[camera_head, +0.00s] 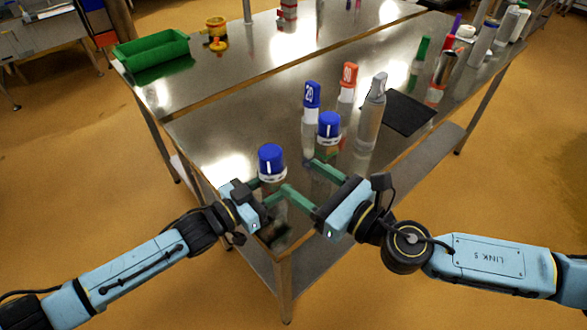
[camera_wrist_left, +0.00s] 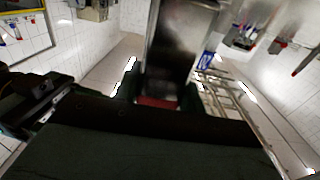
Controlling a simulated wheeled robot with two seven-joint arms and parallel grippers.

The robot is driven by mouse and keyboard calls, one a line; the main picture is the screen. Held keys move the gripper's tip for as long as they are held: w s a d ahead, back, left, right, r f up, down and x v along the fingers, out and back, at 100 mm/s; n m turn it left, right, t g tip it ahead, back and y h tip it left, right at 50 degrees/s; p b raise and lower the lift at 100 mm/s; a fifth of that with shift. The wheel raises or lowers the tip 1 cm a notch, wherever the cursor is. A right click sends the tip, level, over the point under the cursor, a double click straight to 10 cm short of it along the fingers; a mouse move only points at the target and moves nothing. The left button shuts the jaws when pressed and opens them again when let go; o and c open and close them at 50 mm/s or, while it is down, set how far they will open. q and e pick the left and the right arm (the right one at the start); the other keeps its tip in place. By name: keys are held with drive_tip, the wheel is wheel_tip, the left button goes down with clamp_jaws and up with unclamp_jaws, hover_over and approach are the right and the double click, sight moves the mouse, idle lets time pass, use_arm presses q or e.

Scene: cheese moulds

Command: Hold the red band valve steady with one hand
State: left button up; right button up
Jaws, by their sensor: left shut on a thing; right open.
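In the head view, a blue-capped thing with a white mark and a pale ring (camera_head: 270,163) stands at the table's near corner, at my left gripper (camera_head: 268,188). My left gripper is shut, its green fingers reaching in low beside this thing. In the left wrist view, a small red patch (camera_wrist_left: 156,102) shows between the dark fingertips; it may be the red band of the valve, mostly hidden by the gripper. My right gripper (camera_head: 298,176) is open and empty, its two green fingers spread and pointing left toward the blue-capped thing.
A second blue-capped thing (camera_head: 329,126), a blue-topped marker (camera_head: 312,98), an orange-topped marker (camera_head: 348,80) and a grey bottle (camera_head: 372,112) stand behind my right gripper. A dark mat (camera_head: 408,112) lies right of them. A green bin (camera_head: 150,50) sits far left. The table's left middle is clear.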

idle(0.4)
use_arm(q)
drive_tip(key=o, duration=1.4)
drive_tip(key=shift+c, duration=0.2)
